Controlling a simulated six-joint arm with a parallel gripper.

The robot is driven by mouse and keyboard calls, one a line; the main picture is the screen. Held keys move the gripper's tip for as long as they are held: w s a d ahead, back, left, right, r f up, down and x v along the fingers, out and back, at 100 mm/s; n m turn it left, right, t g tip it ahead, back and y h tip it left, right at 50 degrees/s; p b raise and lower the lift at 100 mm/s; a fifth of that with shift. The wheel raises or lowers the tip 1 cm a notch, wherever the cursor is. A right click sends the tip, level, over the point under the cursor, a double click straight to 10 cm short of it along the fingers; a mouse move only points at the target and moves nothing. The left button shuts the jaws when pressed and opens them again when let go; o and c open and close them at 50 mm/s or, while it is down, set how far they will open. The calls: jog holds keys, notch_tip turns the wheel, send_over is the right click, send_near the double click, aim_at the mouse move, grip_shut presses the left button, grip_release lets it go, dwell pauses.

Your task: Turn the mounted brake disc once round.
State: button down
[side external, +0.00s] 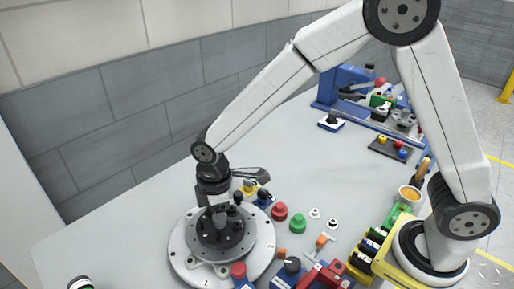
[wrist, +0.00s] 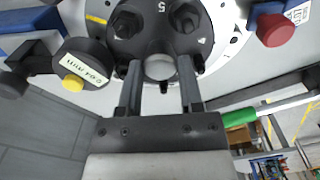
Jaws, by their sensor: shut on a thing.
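The mounted brake disc (side external: 262,243) is a wide, light grey round plate lying flat at the front left of the table. A dark round hub (side external: 235,240) with several upright studs sits at its middle. In the wrist view the hub (wrist: 165,20) carries white digits, 5 among them. My gripper (side external: 219,212) points down over the hub. In the wrist view my gripper's fingers (wrist: 160,78) stand either side of a grey round post (wrist: 160,66) on the hub and are shut on it. The post's lower part is hidden.
A red knob (side external: 280,211), a green knob (side external: 298,223) and small washers lie right of the disc. A blue fixture (side external: 345,82) is at the back.

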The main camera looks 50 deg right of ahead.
jog(key=shift+n, duration=0.4)
jog(key=shift+n, duration=1.6)
jog(key=shift+n, duration=1.7)
jog(key=shift+n, duration=1.7)
